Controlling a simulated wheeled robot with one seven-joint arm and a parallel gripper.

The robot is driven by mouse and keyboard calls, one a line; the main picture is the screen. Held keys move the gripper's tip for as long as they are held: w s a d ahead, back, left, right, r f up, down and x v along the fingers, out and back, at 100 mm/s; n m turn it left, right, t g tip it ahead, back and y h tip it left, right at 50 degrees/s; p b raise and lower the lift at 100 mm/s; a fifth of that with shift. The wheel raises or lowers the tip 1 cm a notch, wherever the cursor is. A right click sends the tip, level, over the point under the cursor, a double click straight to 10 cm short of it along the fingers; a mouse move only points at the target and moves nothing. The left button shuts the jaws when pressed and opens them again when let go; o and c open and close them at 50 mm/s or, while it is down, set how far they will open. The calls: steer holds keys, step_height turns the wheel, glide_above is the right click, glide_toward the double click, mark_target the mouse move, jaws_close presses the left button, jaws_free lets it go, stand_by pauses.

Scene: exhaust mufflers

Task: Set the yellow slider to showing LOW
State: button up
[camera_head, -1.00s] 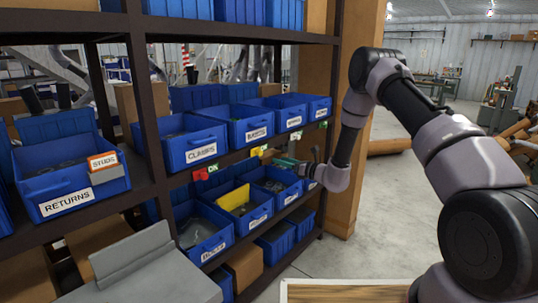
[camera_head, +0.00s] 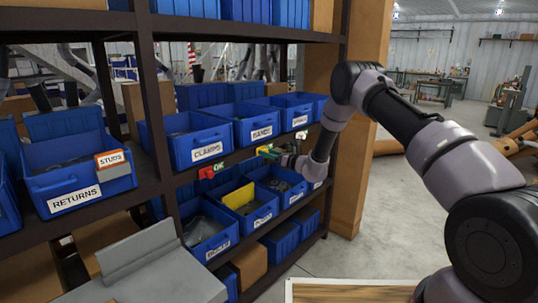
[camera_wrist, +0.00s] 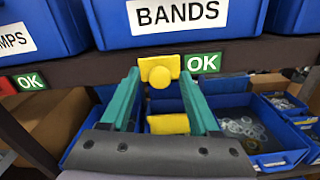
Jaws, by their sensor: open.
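The yellow slider (camera_wrist: 160,72) is on the dark shelf edge under the BANDS bin, with a round knob facing me. A green OK label (camera_wrist: 203,63) shows just right of it; no LOW label is visible. In the head view the slider (camera_head: 265,149) is small and partly behind my gripper. My gripper (camera_wrist: 160,78) is open, with its two green fingers pointing at the shelf edge. One fingertip is on each side of the yellow knob in the picture; I cannot tell whether they touch it.
A red slider (camera_head: 206,172) with its own OK label sits further left on the same edge. The BANDS bin (camera_wrist: 175,20) is above; a lower bin (camera_wrist: 270,145) with small parts is below right. A yellow divider (camera_wrist: 168,124) stands below the fingers.

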jaws_close()
stand_by(1.3)
